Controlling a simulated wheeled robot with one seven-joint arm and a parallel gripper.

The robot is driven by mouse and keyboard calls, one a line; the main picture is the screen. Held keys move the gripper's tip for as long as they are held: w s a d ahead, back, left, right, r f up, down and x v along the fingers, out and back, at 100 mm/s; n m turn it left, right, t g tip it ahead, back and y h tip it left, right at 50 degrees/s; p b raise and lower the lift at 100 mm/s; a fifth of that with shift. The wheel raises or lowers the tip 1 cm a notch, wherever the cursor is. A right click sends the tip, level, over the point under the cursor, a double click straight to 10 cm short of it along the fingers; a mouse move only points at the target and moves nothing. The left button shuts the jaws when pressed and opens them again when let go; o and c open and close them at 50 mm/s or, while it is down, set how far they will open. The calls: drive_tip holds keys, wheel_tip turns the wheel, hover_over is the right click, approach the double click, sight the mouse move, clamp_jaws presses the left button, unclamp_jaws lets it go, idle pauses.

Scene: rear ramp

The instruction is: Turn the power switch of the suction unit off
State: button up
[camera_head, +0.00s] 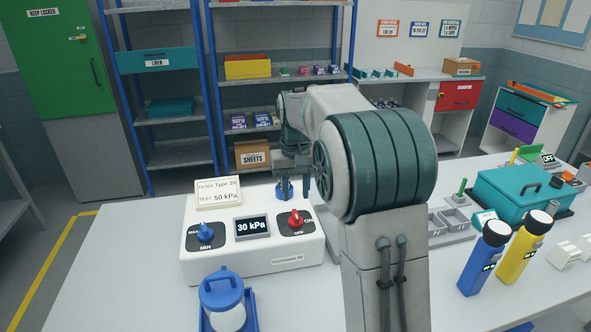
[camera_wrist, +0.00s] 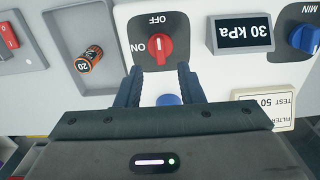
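The suction unit (camera_head: 256,262) is a white box on the table with a 30 kPa display (camera_head: 253,227). Its red power switch (camera_head: 295,219) is a rotary knob at the right, labelled ON and OFF. In the wrist view, which is upside down, the red knob (camera_wrist: 159,48) has ON to its left and OFF above. Its handle lies roughly in line with OFF; I cannot tell which end points. My gripper (camera_wrist: 159,83) is open, its two fingers apart, just short of the knob and not around it. A blue fitting (camera_wrist: 168,99) shows between the fingers.
A blue knob (camera_head: 206,232) labelled MIN sits left on the unit. A filter card (camera_head: 218,194) stands behind it, and a blue-lidded jar (camera_head: 222,295) in front. The near left tabletop is clear.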

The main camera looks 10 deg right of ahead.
sight(296, 215)
wheel_tip(296, 215, up, 7)
drive_tip(key=shift+r, duration=0.2)
idle(0.3)
drive_tip(key=s+f+t, duration=0.1)
drive_tip(key=s+f, duration=0.2)
drive_tip(key=s, duration=0.6)
drive_tip(key=s+f+t, duration=0.1)
drive_tip(key=s+f, duration=0.2)
drive_tip(key=s, duration=0.6)
drive_tip(key=s+f+t, duration=0.1)
drive_tip(key=s+f, duration=0.3)
drive_tip(key=s, duration=0.6)
drive_tip(key=shift+d, duration=0.1)
